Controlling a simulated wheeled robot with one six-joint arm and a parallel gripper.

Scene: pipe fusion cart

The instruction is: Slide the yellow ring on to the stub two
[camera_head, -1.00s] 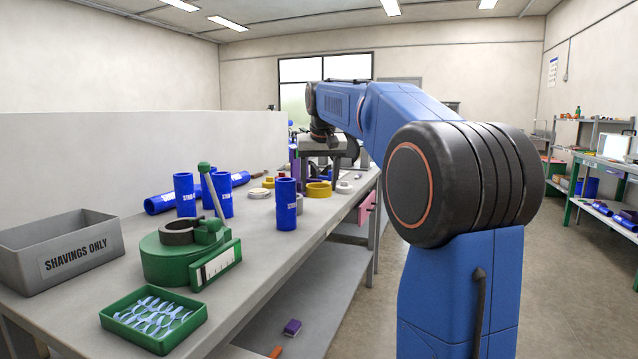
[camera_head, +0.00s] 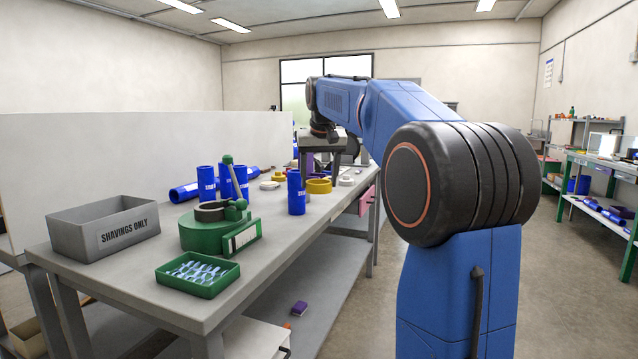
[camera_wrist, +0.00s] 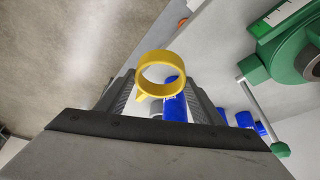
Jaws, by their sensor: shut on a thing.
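In the wrist view, a yellow ring (camera_wrist: 143,84) with a small tab is held between the two dark fingers of my gripper (camera_wrist: 162,86). A blue stub (camera_wrist: 175,108) shows beyond and partly through the ring. The ring looks apart from it, but the depth is unclear. In the head view, a blue stub (camera_head: 296,194) stands upright near the table's front edge.
A green fixture (camera_head: 205,236) with a lever, a green tray (camera_head: 197,289) of pale clips and a grey shavings bin (camera_head: 78,243) stand on the table (camera_head: 268,262). A low wall (camera_head: 110,150) backs the table.

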